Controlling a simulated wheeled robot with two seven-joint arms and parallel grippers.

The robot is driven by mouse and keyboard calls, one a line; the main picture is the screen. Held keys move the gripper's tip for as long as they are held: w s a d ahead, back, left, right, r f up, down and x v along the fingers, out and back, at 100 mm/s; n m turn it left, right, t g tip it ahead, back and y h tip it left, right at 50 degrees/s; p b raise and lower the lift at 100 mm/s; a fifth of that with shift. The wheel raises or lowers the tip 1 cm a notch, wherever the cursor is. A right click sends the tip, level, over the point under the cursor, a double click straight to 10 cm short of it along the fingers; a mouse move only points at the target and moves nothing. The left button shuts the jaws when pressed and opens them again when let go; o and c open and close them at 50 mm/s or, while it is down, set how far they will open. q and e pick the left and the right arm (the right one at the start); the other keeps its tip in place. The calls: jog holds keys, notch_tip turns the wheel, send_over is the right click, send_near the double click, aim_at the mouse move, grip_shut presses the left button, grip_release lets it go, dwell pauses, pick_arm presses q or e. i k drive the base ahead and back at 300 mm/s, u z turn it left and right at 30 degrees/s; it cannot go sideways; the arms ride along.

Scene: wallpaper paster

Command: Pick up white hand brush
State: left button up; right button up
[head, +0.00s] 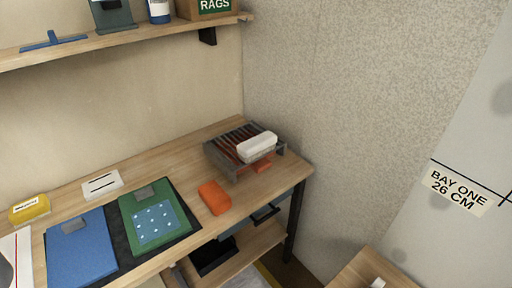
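A white, rounded, block-shaped thing (257,146), which looks like the white hand brush, lies on top of a dark grey slatted rack (225,165) at the right end of the workbench. I cannot make out its bristles. It rests toward the rack's right side, and nothing touches it from above. Orange-red parts show between the slats and under the rack's front edge. Neither of my grippers is in view.
The wooden workbench (186,178) also holds an orange block (214,198), green (172,190) and blue (80,258) boards, a white card (102,184) and a yellow block (29,208). A shelf (130,37) hangs above. A textured wall (330,120) stands to the right.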

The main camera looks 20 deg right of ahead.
aim_at(250, 149)
jog(key=z, duration=1.65)
jog(key=k, duration=0.9)
jog(key=u, duration=1.4)
jog(key=i, duration=0.5)
jog(key=u, duration=0.05)
